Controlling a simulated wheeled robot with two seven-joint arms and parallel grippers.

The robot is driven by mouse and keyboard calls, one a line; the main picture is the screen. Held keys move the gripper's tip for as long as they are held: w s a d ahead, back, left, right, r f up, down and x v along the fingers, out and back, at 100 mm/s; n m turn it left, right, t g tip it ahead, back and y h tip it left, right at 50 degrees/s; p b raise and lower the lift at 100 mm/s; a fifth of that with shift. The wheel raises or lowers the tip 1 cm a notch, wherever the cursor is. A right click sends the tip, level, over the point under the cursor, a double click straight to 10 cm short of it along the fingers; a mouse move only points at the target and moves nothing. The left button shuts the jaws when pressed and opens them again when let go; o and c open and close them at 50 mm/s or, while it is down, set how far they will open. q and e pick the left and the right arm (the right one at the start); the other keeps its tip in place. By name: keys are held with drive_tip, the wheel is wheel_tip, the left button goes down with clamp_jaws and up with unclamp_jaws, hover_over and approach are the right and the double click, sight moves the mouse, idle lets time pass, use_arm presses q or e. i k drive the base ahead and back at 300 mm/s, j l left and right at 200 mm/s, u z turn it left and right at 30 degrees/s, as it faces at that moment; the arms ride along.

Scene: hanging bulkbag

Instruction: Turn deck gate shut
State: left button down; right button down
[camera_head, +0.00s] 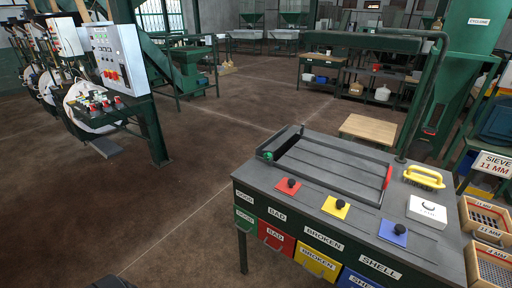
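The grey sorting deck (335,165) lies on top of the dark green bench at the right, with low raised rims. A red upright piece (387,177) stands at its right end, and a green knob (267,155) sits at its left end beside a dark slot. I cannot tell which of these is the gate, or whether it is open. Neither of my grippers is in view.
Red (287,187), yellow (335,208) and blue (393,234) plates with knobs lie along the bench front, above labelled bins. A yellow-handled brush (423,177) and a white box (427,211) sit at right. Brown floor (180,175) is clear left of the bench.

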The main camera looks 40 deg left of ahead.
sight(281, 140)
drive_tip(key=u, duration=1.05)
